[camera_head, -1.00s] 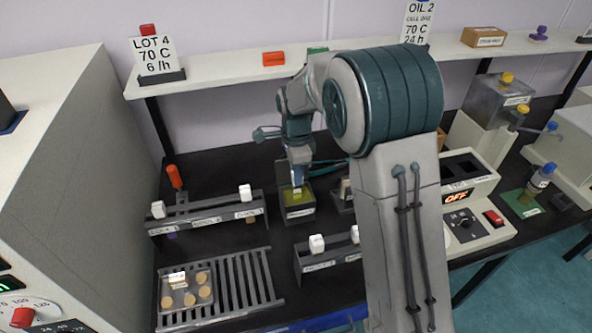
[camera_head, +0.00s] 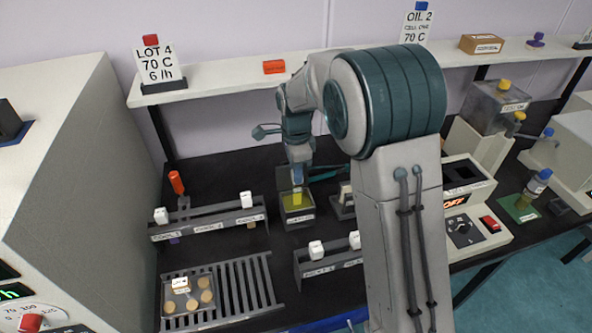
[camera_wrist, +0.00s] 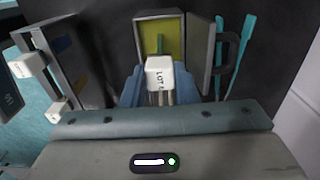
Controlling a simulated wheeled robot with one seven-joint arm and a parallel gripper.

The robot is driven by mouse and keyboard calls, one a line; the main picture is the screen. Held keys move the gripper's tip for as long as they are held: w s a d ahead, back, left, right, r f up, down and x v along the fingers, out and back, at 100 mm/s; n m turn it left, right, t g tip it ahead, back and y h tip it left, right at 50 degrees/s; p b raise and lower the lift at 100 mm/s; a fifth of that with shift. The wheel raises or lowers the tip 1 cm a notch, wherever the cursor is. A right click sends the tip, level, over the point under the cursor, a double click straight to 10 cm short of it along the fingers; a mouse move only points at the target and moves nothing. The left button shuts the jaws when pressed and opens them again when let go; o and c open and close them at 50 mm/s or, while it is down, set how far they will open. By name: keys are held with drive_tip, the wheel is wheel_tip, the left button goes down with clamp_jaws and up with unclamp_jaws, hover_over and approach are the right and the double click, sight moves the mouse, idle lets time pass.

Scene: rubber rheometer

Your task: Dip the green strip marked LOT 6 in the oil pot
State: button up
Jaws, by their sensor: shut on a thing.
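My gripper (camera_head: 297,180) is shut on the white cap (camera_wrist: 160,74) of a strip; the cap's lettering reads LOT, with the number hard to make out. The cap sits between the blue fingers in the wrist view. A narrow green strip (camera_wrist: 160,43) shows beyond the cap, against the yellow oil. The oil pot (camera_head: 298,222) is a dark square box with a front label, and its yellow inside (camera_wrist: 176,36) is open. My gripper is above the pot's mouth. I cannot tell how deep the strip reaches.
A rack (camera_head: 207,229) with white-capped strips stands left of the pot, and another rack (camera_head: 328,262) stands in front. A slatted grid (camera_head: 240,285) with a tray of tan discs lies front left. A grey panel (camera_wrist: 203,50) stands right beside the pot in the wrist view.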

drive_tip(key=shift+r+p, duration=1.75)
drive_tip(key=shift+r, duration=0.9)
